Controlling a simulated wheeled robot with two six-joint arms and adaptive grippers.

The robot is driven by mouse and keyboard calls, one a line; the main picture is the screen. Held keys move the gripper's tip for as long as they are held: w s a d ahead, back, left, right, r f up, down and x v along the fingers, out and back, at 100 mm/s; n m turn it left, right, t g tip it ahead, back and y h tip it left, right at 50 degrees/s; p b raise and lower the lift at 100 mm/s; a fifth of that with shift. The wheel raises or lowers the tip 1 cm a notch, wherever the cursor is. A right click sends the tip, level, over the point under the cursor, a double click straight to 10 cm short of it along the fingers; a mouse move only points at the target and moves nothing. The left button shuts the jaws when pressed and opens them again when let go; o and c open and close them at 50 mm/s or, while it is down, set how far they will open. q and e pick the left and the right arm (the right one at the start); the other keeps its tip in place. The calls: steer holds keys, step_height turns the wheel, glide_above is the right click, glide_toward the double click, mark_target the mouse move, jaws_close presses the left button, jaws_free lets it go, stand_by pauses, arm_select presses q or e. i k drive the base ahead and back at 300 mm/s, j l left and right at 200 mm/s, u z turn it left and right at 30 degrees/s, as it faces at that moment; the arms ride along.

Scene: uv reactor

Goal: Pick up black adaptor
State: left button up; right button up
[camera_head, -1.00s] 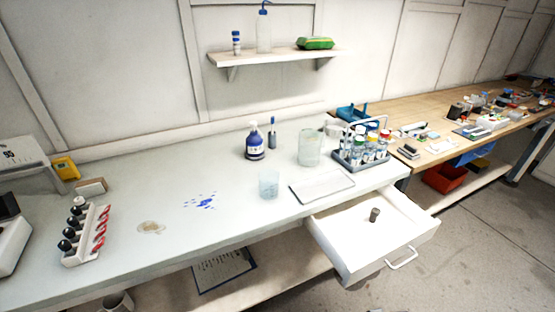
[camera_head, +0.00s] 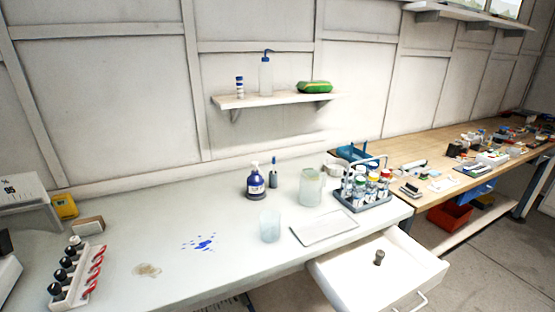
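A small dark grey cylindrical piece (camera_head: 379,257) stands in the open white drawer (camera_head: 345,287) at the lower right. It is the likeliest match for the black adaptor, but it is too small to tell for certain. It looks upright and nothing touches it except the drawer floor. Neither of my grippers shows in the head view.
The bench (camera_head: 215,270) carries a beaker (camera_head: 270,226), a larger jar (camera_head: 310,188), a flat tray (camera_head: 325,228), a blue bottle (camera_head: 256,183) and a bottle rack (camera_head: 362,207). A black-capped rack (camera_head: 77,277) stands left. The drawer juts out from the bench front.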

mark_target(380, 254)
steer(key=z, duration=1.25)
